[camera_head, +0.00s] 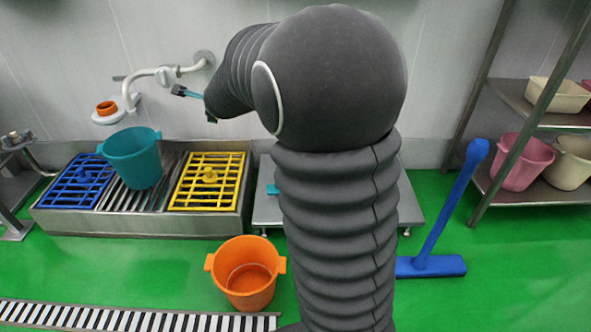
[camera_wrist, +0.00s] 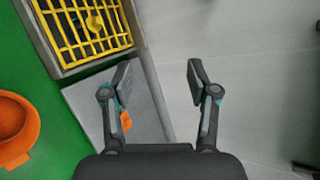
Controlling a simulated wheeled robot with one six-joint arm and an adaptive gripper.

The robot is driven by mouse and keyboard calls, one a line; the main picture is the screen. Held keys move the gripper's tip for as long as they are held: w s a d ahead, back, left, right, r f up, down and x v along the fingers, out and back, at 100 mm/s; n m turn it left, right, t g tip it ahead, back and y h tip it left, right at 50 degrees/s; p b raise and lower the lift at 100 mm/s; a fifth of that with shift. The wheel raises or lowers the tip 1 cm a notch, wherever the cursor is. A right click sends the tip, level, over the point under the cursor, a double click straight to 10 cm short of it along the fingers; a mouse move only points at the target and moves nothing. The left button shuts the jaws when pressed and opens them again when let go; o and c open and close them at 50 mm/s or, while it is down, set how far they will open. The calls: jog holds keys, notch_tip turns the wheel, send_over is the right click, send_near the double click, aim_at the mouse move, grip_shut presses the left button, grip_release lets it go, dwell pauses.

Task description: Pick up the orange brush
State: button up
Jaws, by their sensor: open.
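A small orange piece (camera_wrist: 126,121) shows in the wrist view beside my left finger, over the low grey metal platform (camera_wrist: 88,102). It may be part of the orange brush; the finger linkage hides some of it, so I cannot tell its full shape. My gripper (camera_wrist: 160,78) is open, with nothing between its fingertips. In the head view my gripper (camera_head: 185,92) is partly hidden by my arm and sits in front of the wall, above the sink. No whole orange brush shows in the head view, where my arm covers much of the platform (camera_head: 262,212).
An orange bucket (camera_head: 250,295) stands on the floor. A teal bucket (camera_head: 132,160) is over the sink, between blue (camera_head: 78,182) and yellow (camera_head: 207,182) grates. A blue squeegee (camera_head: 430,266) stands right of my arm. A shelf (camera_head: 540,195) holds bins. A pipe (camera_head: 150,75) is on the wall.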

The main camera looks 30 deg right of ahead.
jog(key=w+d+f+m+g+h+b, duration=0.1)
jog(key=w+d+f+m+h, duration=0.25)
jog(key=d+f+m, duration=0.45)
jog(key=w+d+f+m+g+h+b, duration=0.1)
jog(key=w+d+f+m+g+h, duration=0.2)
jog(key=d+f+m, duration=0.5)
jog(key=s+d+f+m+g+h, duration=0.1)
jog(key=s+d+f+m+g, duration=0.2)
jog(key=f, duration=0.4)
jog(key=s+d+f+m+g+h+b, duration=0.1)
jog(key=d+f+m+g+h, duration=0.1)
jog(key=f+m, duration=0.45)
jog(key=s+d+f+m+g+h, duration=0.1)
jog(key=s+d+f+m+g, duration=0.15)
jog(key=f, duration=0.65)
jog(key=shift+m, duration=0.3)
jog(key=shift+w+b+x, duration=0.15)
jog(key=shift+b+x, duration=0.2)
jog(key=shift+x, duration=3.1)
jog(key=shift+w+b+x, duration=0.1)
jog(key=shift+b+x, duration=0.2)
jog(key=shift+x, duration=3.15)
jog(key=shift+a+f, duration=0.1)
jog(key=shift+f, duration=0.05)
grip_shut()
